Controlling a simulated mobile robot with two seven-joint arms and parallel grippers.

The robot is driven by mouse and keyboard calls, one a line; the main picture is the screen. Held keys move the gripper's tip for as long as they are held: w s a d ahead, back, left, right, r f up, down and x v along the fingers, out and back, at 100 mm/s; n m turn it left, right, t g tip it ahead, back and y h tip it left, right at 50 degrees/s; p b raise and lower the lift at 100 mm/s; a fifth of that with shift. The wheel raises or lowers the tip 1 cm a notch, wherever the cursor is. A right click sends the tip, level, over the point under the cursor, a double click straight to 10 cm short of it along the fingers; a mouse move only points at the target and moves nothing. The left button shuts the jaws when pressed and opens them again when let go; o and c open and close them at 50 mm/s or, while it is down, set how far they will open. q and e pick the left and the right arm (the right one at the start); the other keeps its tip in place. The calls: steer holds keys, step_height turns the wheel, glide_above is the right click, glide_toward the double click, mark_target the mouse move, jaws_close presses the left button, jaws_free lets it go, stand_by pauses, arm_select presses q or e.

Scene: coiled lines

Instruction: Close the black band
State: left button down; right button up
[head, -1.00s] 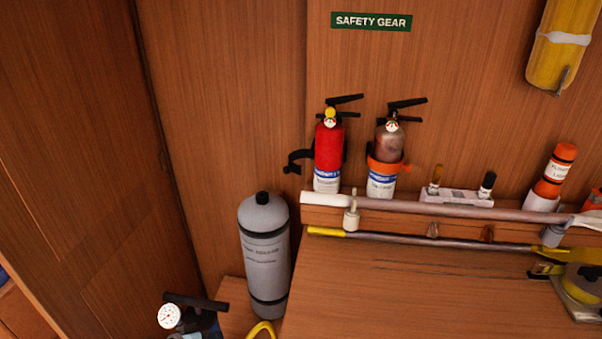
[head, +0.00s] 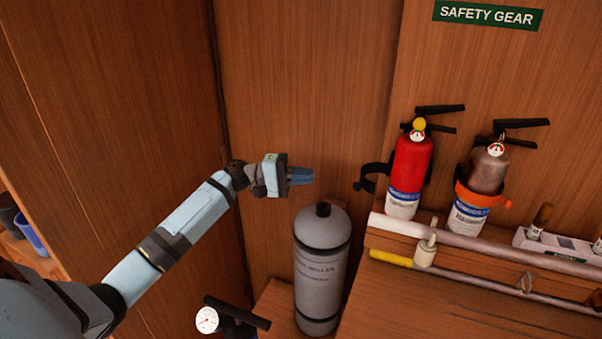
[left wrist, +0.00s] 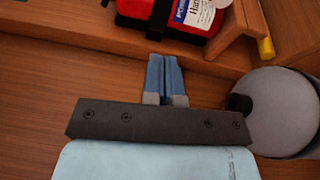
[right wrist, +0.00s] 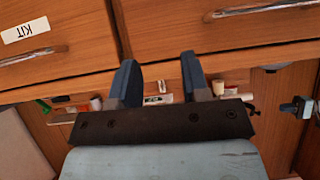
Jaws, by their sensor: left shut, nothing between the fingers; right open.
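The black band (head: 372,176) is at the red fire extinguisher (head: 408,172) on the wall shelf. Its free end sticks out to the left of the extinguisher, so it stands open. In the left wrist view the black band (left wrist: 159,22) crosses beside the red extinguisher (left wrist: 195,38), just beyond my fingertips. My left gripper (head: 309,176) is shut and empty, left of the band and apart from it. Its closed blue fingers also show in the left wrist view (left wrist: 163,60). My right gripper (right wrist: 160,75) is open and empty, seen only in the right wrist view.
A grey cylinder (head: 320,262) stands below my left gripper. A second extinguisher (head: 482,180) in an orange band (head: 474,200) is to the right. A pole (head: 470,240) runs below the extinguishers. The right wrist view shows drawers (right wrist: 170,25) close to my right gripper.

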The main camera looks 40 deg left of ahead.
mark_target(362, 183)
arm_select(q)
steer(key=p+x, duration=0.1)
steer(key=x, duration=0.1)
steer(key=s+x, duration=0.1)
steer(key=x, duration=0.2)
steer(key=p+x, duration=0.1)
steer(key=x, duration=0.1)
steer(key=shift+d+r+p, duration=0.15)
steer(key=shift+d+p, duration=0.15)
steer(key=shift+d, duration=0.4)
steer(key=shift+s+d, duration=0.3)
steer(key=shift+d, duration=0.4)
steer(key=shift+d, duration=0.15)
